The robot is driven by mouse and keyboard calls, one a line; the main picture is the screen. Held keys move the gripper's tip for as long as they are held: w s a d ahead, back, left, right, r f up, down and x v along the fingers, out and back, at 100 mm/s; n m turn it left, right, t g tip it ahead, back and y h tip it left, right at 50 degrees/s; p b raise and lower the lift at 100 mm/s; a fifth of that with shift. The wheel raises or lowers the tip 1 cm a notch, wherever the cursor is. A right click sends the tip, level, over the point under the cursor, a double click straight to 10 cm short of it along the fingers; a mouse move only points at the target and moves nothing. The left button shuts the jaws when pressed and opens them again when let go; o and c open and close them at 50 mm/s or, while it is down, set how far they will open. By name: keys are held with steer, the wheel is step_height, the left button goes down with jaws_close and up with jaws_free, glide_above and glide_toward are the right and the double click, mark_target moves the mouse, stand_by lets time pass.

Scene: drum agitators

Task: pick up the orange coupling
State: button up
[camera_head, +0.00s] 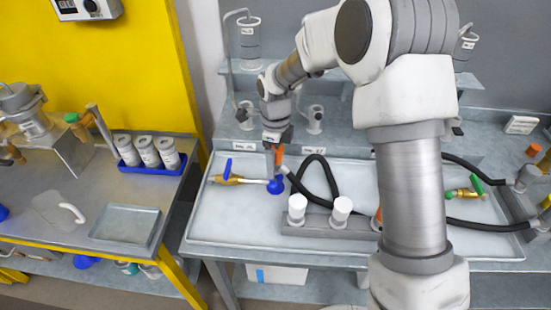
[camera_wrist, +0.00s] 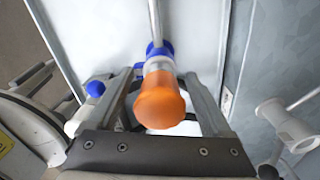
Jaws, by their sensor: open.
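The orange coupling (camera_wrist: 160,101) is large in the wrist view, a rounded orange piece with a pale collar and a blue part beyond it. It lies between the two fingers of my gripper (camera_wrist: 159,78), which are spread open on either side with no clear contact. In the head view the orange coupling (camera_head: 279,156) shows as a small orange patch just under my gripper (camera_head: 277,148), above the blue part (camera_head: 275,186) over the tray. The wrist view does not show how deep it sits between the fingers.
A metal tray (camera_head: 225,225) holds a brass valve with a blue handle (camera_head: 228,175), a black hose (camera_head: 326,172) and a grey block with white caps (camera_head: 318,222). A shelf with pale fittings (camera_head: 313,118) stands behind. The tray's front left is clear.

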jaws_close()
stand_by(0.3)
steer(key=shift+r, duration=0.5)
steer(key=r, duration=0.3)
steer(key=shift+d+r, duration=0.35)
steer(key=s+d+r, duration=0.2)
steer(key=d+r, duration=0.4)
steer(key=d, duration=0.5)
steer(key=shift+r+b, duration=0.2)
steer(key=shift+b, duration=0.1)
steer(key=shift+a, duration=0.1)
